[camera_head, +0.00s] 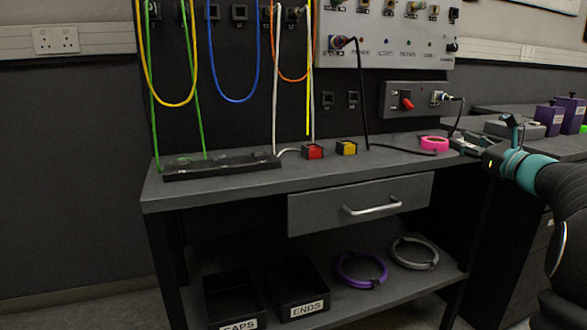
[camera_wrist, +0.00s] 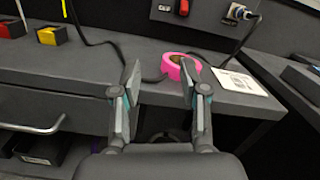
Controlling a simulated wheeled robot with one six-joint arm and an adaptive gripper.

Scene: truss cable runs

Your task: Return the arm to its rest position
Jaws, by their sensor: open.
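My gripper (camera_wrist: 160,80) is open and empty in the wrist view, its two fingers spread apart above the front edge of the bench. A pink tape roll (camera_wrist: 174,66) lies on the bench beyond the fingertips, partly hidden by the right finger. In the head view my arm (camera_head: 525,170) reaches in from the right edge, at the right end of the bench (camera_head: 240,193). The fingers are small and hard to make out there. The pink tape roll (camera_head: 434,143) lies just left of my gripper.
A red block (camera_head: 313,151) and a yellow block (camera_head: 346,148) sit on the bench. A black board with hanging cables stands behind. The drawer handle (camera_head: 372,209) sticks out in front. Bins and a purple coil (camera_head: 361,269) rest on the lower shelf. Purple boxes (camera_head: 550,117) stand at right.

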